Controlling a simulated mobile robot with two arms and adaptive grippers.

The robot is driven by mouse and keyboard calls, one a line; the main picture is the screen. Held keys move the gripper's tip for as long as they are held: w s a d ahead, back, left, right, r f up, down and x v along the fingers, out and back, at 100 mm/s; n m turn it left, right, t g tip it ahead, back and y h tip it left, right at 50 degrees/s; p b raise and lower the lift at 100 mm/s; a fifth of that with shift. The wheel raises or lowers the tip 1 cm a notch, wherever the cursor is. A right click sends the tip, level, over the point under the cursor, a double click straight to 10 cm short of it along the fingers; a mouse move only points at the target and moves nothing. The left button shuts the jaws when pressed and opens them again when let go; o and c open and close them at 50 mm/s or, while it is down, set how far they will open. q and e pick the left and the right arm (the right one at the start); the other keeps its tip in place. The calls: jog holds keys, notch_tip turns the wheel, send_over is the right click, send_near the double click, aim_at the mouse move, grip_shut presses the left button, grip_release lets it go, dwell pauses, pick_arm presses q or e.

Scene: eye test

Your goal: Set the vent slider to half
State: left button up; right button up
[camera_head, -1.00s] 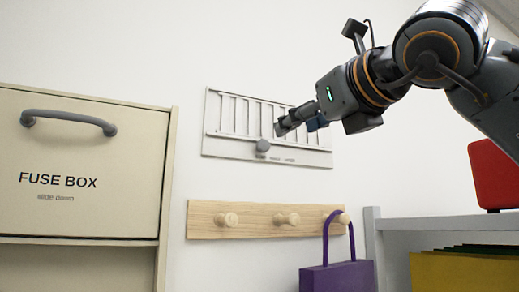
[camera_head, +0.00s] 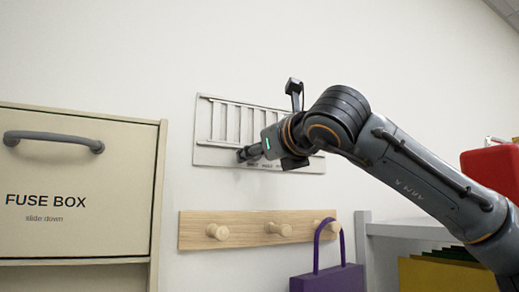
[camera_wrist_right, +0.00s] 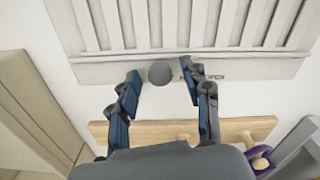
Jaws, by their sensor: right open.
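The vent (camera_head: 210,158) is a pale slatted panel on the wall, also across the top of the right wrist view (camera_wrist_right: 100,72). Its slider knob (camera_wrist_right: 160,73) is a round grey button on the lower rail. Small dark lettering (camera_wrist_right: 214,77) lies right of the knob, partly covered by a finger. My right gripper (camera_wrist_right: 160,76) is open, its fingertips on either side of the knob with a gap on both sides. In the head view my right gripper (camera_head: 248,154) is in front of the vent's lower edge and hides the knob. My left gripper is not in view.
A wooden peg rail (camera_head: 250,231) is below the vent, with a purple bag (camera_head: 328,279) hanging at its right. A fuse box cabinet (camera_head: 80,170) stands left. A grey shelf (camera_head: 410,231) with a red object (camera_head: 490,168) is right.

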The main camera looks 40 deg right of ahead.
jog(key=shift+c, duration=0.6)
jog(key=shift+s, duration=0.1)
grip_shut()
jog(key=shift+s+d+b, duration=0.15)
jog(key=shift+s+d, duration=0.05)
jog(key=shift+d, duration=0.5)
jog(key=shift+s+d+b, duration=0.1)
jog(key=shift+s+d, duration=0.15)
jog(key=shift+d, duration=0.4)
jog(key=shift+s+d+b, duration=0.15)
jog(key=shift+s+d, duration=0.05)
jog(key=shift+d, duration=0.5)
jog(key=shift+o, duration=0.6)
grip_release()
jog(key=shift+w+a, duration=0.1)
jog(key=shift+a, duration=0.05)
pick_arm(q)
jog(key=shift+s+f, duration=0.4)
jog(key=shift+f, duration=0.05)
pick_arm(e)
jog(key=v, duration=1.2)
